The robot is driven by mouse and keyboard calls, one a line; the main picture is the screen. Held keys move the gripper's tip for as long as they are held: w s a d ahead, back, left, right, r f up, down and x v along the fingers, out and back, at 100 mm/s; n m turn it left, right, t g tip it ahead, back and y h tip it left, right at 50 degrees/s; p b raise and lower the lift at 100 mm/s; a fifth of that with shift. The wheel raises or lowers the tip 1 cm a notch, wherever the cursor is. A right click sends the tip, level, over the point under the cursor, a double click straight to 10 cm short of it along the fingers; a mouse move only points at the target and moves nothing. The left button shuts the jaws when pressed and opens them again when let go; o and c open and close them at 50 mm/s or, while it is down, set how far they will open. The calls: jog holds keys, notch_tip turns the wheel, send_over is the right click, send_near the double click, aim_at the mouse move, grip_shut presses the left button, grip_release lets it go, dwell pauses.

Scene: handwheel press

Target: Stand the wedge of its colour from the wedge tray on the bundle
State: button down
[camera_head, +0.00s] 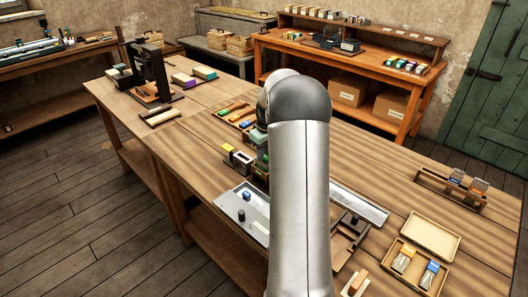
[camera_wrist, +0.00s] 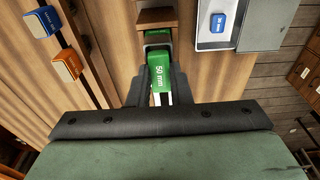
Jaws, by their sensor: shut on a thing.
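My gripper (camera_wrist: 161,66) is shut on a green piece (camera_wrist: 159,72) marked "50 mm", which shows between the two fingers in the wrist view. I take it to be the green wedge. A brown wooden slot or frame (camera_wrist: 154,16) lies just beyond it; I cannot tell whether the piece touches it. A wooden tray (camera_head: 222,113) with blue (camera_wrist: 41,22) and orange (camera_wrist: 66,65) pieces, perhaps the wedge tray, is left of the gripper in the wrist view. In the head view my arm hides the held piece. I cannot make out the bundle.
A grey metal tray (camera_head: 229,198) holds a blue "30 mm" block (camera_wrist: 218,17), close by on the right in the wrist view. A yellow-and-black item (camera_head: 241,159) stands beside my gripper. A dark press (camera_head: 150,68) stands far left. Open boxes (camera_head: 430,236) lie at the right.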

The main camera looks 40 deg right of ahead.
dwell(0.3)
jog(key=c, duration=1.3)
grip_release()
jog(key=shift+o, duration=0.2)
jog(key=shift+r, duration=0.1)
notch_tip(320, 180, up, 17)
jog(key=s+b, duration=0.1)
jog(key=s, duration=0.1)
jog(key=shift+d+b, duration=0.15)
jog(key=shift+b, duration=0.15)
jog(key=shift+r, duration=0.1)
